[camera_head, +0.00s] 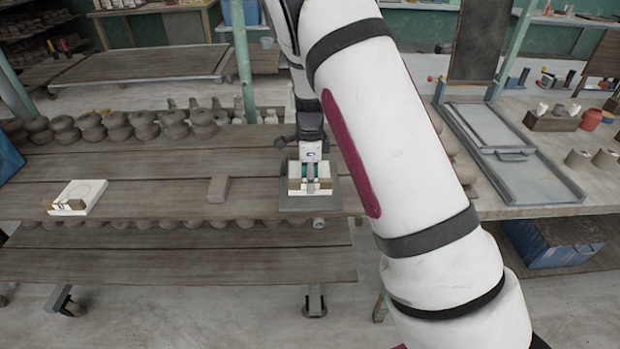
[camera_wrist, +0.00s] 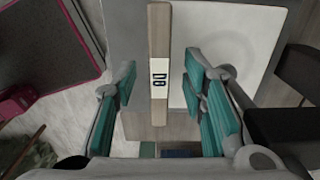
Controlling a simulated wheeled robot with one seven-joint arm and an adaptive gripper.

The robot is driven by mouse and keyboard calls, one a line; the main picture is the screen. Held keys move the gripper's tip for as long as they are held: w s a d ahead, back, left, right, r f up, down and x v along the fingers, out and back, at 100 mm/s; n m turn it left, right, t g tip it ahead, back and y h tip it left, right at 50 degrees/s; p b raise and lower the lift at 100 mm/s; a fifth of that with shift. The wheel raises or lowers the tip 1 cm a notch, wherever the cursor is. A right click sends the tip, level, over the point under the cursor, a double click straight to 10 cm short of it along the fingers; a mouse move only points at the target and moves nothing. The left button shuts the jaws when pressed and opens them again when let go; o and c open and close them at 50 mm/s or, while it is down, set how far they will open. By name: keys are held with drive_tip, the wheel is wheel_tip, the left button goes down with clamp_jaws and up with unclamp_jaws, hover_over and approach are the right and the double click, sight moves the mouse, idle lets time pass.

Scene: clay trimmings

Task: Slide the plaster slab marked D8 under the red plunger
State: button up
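The plaster slab marked D8 shows in the wrist view as a white face (camera_wrist: 240,40) with a brown wooden strip (camera_wrist: 159,35) bearing a D8 label. In the head view the slab (camera_head: 296,183) sits on a dark grey plate (camera_head: 290,204) at the bench's front edge, partly covered by my gripper (camera_head: 310,180). In the wrist view my gripper (camera_wrist: 160,88) is open, its teal-padded fingers on either side of the strip with gaps at both sides. I cannot make out a red plunger for certain.
Another pale slab (camera_head: 88,190) with a round outline lies on the bench at left. A brown block (camera_head: 218,189) stands between it and the plate. Rows of clay pots line the bench's back. A grey framed board (camera_head: 535,182) and red cup (camera_head: 591,119) are at right.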

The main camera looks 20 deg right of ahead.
wheel_tip(320, 180, up, 12)
idle(0.6)
